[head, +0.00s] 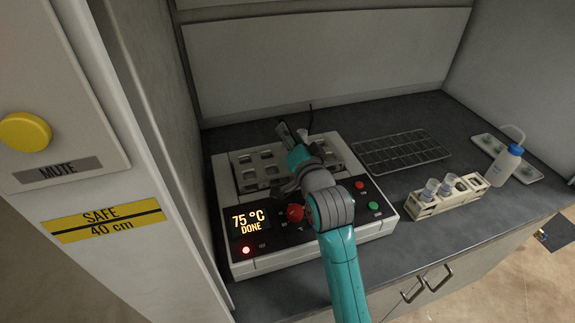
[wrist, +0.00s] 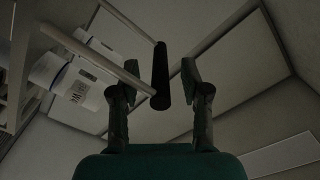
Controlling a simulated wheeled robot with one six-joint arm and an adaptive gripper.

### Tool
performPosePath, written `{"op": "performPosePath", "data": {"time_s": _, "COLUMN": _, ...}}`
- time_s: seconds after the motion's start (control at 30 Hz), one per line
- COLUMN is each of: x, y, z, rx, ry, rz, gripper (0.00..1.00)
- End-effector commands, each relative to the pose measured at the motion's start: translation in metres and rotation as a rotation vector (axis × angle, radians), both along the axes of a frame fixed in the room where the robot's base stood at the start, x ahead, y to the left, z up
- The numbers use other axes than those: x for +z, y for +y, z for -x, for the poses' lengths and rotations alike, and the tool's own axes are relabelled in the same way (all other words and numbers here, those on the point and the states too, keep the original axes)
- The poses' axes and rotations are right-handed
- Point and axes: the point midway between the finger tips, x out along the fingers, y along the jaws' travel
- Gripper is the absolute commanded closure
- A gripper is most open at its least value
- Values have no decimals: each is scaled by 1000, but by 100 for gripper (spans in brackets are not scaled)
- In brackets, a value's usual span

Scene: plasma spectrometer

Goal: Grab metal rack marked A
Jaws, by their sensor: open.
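A metal rack (head: 259,167) with square openings sits in the top of the heating block (head: 380,222), whose display reads 75 °C DONE. My arm hides part of it, and I cannot read a letter A. In the wrist view, a dark bar handle (wrist: 161,76) on two pale metal rods lies between the fingers of my gripper (head: 294,132). The fingers are open, one on either side of the handle, with visible gaps. White labelled vessels (wrist: 75,80) show beside the rods.
A wire rack (head: 400,151) lies flat on the dark bench at right. In front of it stands a pale rack with vials (head: 428,208). A wash bottle (head: 505,165) stands by a light tray (head: 530,175). Cabinet walls enclose the left and back.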

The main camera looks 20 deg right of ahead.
Motion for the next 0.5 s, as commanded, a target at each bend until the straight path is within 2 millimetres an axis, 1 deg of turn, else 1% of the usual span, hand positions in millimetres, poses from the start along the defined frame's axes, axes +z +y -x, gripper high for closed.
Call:
{"op": "performPosePath", "data": {"time_s": 0.03, "x": 1, "y": 0, "z": -7, "rx": 0, "ry": 0, "rz": 0, "gripper": 54}}
{"op": "performPosePath", "data": {"time_s": 0.1, "x": 1, "y": 0, "z": -15, "rx": 0, "ry": -1, "rz": 0, "gripper": 54}}
{"op": "performPosePath", "data": {"time_s": 0.2, "x": 0, "y": 0, "z": -21, "rx": 0, "ry": 0, "rz": 0, "gripper": 54}}
{"op": "performPosePath", "data": {"time_s": 0.43, "x": 0, "y": 0, "z": -23, "rx": 0, "ry": 0, "rz": -1, "gripper": 54}}
{"op": "performPosePath", "data": {"time_s": 0.47, "x": 0, "y": 0, "z": -23, "rx": 0, "ry": 0, "rz": -1, "gripper": 56}}
{"op": "performPosePath", "data": {"time_s": 0.5, "x": 0, "y": 0, "z": -23, "rx": 0, "ry": 0, "rz": -1, "gripper": 66}}
